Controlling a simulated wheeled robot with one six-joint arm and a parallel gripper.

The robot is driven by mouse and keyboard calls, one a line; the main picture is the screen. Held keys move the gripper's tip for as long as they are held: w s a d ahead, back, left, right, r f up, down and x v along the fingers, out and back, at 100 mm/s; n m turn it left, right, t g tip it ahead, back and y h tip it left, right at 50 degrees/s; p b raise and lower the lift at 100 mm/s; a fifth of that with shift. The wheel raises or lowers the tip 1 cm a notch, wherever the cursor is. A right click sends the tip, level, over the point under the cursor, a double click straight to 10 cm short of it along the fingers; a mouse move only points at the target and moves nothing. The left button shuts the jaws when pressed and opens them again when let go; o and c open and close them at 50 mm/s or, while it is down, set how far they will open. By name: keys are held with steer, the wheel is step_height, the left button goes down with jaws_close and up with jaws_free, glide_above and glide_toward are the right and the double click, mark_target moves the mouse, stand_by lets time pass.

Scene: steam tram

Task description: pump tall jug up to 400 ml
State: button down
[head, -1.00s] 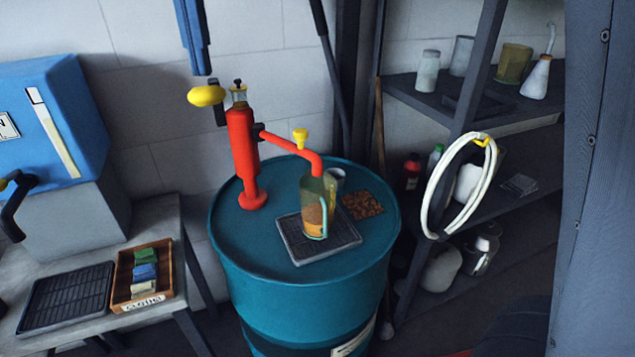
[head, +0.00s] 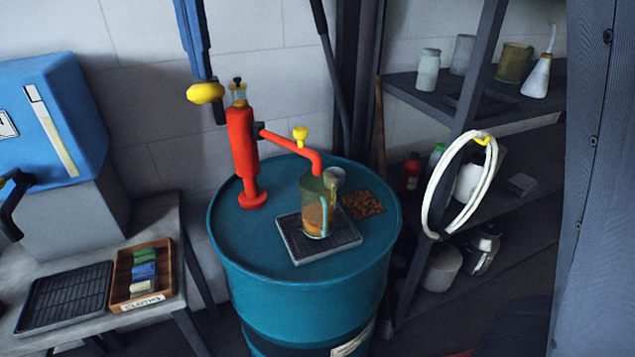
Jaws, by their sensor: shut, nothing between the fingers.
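A clear tall jug (head: 314,208) with a teal handle stands upright on a dark drip tray (head: 345,242) on the teal drum. Brown-amber liquid fills roughly its lower half; its markings are too small to read. The red hand pump (head: 243,160) stands on the drum, its spout ending over the jug. The pump's yellow knob (head: 206,92) is at the upper left. My blue arm comes down from the top, and the dark tip of my gripper (head: 219,113) shows beside and below the knob. It is shut and holds nothing; the knob partly hides it, and contact is unclear.
A small cup (head: 335,178) and a brown patch (head: 362,205) are behind and beside the jug. A bench at left carries a black tray (head: 65,297) and a box of cloths (head: 142,278). A shelf at right has bottles and a hanging white hose (head: 432,205).

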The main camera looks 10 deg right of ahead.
steer(key=shift+f+b, duration=3.55)
steer(key=shift+f, duration=3.6)
step_height(320, 180, up, 15)
steer(key=p, duration=1.3)
steer(key=shift+r, duration=0.15)
